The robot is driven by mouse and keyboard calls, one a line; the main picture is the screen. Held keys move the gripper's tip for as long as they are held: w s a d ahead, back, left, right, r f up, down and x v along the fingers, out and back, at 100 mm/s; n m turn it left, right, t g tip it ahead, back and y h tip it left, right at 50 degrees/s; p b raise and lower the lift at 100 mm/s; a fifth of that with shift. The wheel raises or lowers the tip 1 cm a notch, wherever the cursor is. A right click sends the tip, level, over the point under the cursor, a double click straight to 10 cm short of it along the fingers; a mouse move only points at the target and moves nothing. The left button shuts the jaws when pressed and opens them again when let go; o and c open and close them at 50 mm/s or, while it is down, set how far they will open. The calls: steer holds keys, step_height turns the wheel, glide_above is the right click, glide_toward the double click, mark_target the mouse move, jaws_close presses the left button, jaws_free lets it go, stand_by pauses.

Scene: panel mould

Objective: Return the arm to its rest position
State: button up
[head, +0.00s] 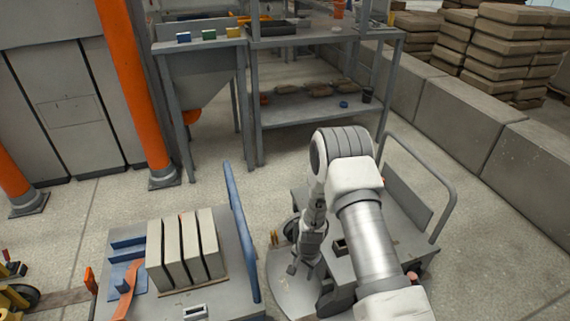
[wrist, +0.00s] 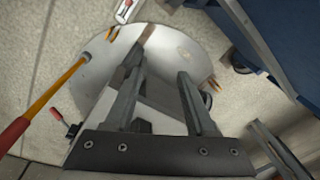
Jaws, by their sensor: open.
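My arm reaches up from the lower right in the head view, bends at a grey-white elbow, and hangs down towards the floor. My gripper (head: 300,268) is low, above a round grey metal plate (head: 285,298) between two carts. In the wrist view my gripper (wrist: 160,65) has its two dark fingers apart with nothing between them. The round plate (wrist: 85,80) lies beyond the fingers.
A cart with upright grey slabs (head: 183,250) and a blue rail (head: 240,232) stands left; a grey cart (head: 405,245) stands right, partly behind my arm. A workbench (head: 310,105) is at the back. A stick with a red grip (wrist: 15,132) shows at left.

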steer(key=d+r+n+t, duration=0.2)
steer(key=d+r+n, duration=0.1)
steer(key=r, duration=2.8)
steer(key=s+d+r+n+t, duration=0.1)
steer(key=s+d+r+n, duration=0.2)
steer(key=s+r, duration=0.95)
steer(key=s+d+r+n+t, duration=0.2)
steer(key=s+r, duration=0.4)
steer(key=s, duration=0.5)
step_height(320, 180, up, 19)
steer(key=p, duration=1.9)
steer(key=shift+s+r+h, duration=0.2)
steer(key=shift+s+h, duration=0.1)
steer(key=shift+s, duration=0.1)
